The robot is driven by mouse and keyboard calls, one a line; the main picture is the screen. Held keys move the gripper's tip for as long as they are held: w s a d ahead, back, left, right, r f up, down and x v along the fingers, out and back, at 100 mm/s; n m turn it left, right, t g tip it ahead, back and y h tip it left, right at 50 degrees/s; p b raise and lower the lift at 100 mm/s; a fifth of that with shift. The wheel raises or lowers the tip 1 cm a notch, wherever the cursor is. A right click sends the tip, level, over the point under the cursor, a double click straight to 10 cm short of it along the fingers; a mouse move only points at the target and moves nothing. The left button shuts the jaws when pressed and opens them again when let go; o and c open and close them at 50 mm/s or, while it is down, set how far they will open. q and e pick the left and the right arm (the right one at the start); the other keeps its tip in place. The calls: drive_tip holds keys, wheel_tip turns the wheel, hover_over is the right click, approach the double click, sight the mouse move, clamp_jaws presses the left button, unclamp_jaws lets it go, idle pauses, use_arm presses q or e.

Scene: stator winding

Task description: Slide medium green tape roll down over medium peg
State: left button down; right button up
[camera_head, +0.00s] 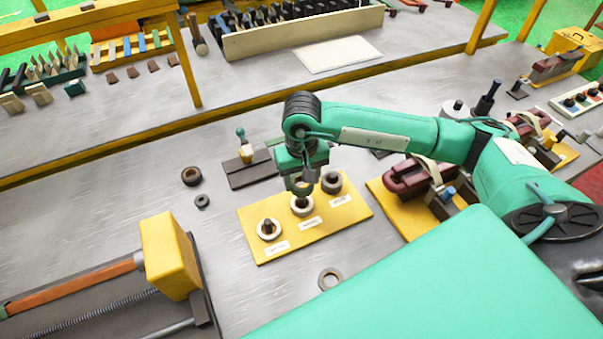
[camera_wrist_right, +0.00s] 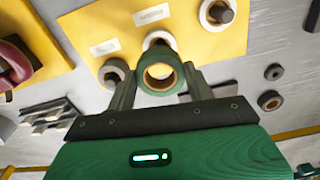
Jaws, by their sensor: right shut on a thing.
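The medium green tape roll (camera_wrist_right: 145,82) is green outside with a tan inner face. In the right wrist view it sits between the two fingers of my right gripper (camera_wrist_right: 160,86), which is shut on it. In the head view my right gripper (camera_head: 300,187) hangs above the middle position of the yellow board (camera_head: 350,213). A white ring (camera_wrist_right: 158,37) lies around the middle peg there, just beyond the held roll in the wrist view. The peg is mostly hidden, and I cannot tell whether the roll is around its tip. My left gripper is not in view.
A white roll (camera_head: 268,229) surrounds the left peg, and a grey roll (camera_head: 332,183) surrounds the right peg. Two dark rings (camera_head: 191,176) lie left of the board, and a loose ring (camera_head: 330,278) lies in front. A yellow block fixture (camera_head: 170,255) stands front left.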

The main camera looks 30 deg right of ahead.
sight(302, 191)
drive_tip(key=shift+f, duration=0.7)
drive_tip(key=shift+f+b, duration=0.3)
drive_tip(key=shift+f, duration=0.55)
drive_tip(key=shift+f+b, duration=0.45)
drive_tip(key=shift+b, duration=0.05)
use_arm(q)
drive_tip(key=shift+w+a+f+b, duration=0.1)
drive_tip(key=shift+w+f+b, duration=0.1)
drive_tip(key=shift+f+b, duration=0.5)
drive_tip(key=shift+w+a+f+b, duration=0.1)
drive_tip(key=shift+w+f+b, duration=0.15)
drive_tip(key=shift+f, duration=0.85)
use_arm(e)
drive_tip(key=shift+f, duration=0.75)
drive_tip(key=o, duration=1.1)
drive_tip(key=shift+c, duration=0.2)
drive_tip(key=shift+r, duration=0.15)
